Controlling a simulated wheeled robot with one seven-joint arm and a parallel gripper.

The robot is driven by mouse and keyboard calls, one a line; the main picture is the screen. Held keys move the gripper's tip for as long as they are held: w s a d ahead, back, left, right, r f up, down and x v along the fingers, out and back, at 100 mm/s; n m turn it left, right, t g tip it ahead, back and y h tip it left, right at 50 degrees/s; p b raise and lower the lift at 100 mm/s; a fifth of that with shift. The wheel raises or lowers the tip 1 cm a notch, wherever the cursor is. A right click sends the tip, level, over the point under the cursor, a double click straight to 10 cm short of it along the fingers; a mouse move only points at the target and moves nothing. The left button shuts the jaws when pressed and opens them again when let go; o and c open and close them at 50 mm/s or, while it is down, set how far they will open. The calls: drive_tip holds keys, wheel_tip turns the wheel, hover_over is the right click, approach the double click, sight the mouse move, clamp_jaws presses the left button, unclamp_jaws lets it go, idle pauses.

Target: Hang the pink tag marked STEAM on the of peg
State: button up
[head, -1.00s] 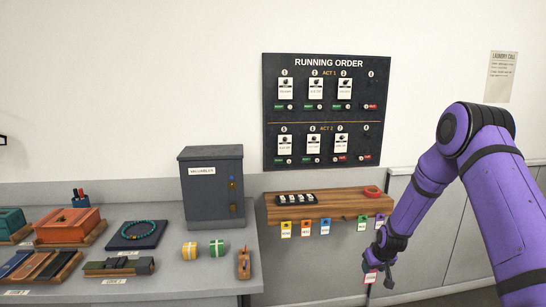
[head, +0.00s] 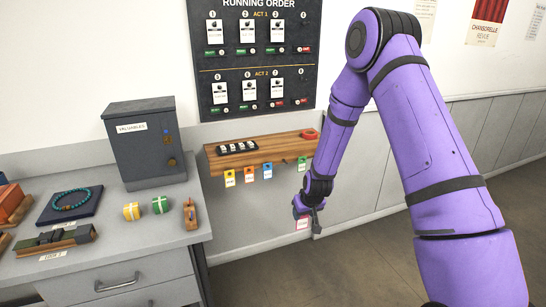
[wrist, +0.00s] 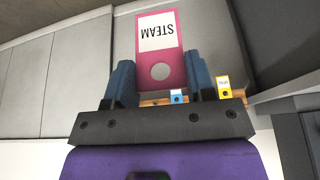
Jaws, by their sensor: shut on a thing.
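The pink tag marked STEAM (wrist: 171,60) is in my gripper (wrist: 160,80), with its lettering upside down in the wrist view. The fingers stand on either side of its holed end. In the head view my gripper (head: 309,207) is below the right end of the wooden shelf (head: 235,160), clear of it, with the tag (head: 302,225) under it. Along the shelf's front edge hang a yellow tag (head: 230,179), an orange tag (head: 249,174), a blue tag (head: 267,171) and a green tag (head: 302,163). The pegs are too small to make out, and my arm covers the shelf's far right end.
A running order board (head: 262,62) is on the wall above the shelf. A grey valuables box (head: 146,150) stands on the counter (head: 150,228) at left, with yellow and green bundles near it. The floor below my gripper is clear.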

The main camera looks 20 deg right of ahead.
drive_tip(key=w+d+f, duration=0.3)
drive_tip(key=w+d, duration=0.6)
drive_tip(key=d, duration=0.1)
drive_tip(key=shift+w+d+n, duration=0.3)
drive_tip(key=shift+w, duration=0.1)
drive_tip(key=shift+f, duration=0.1)
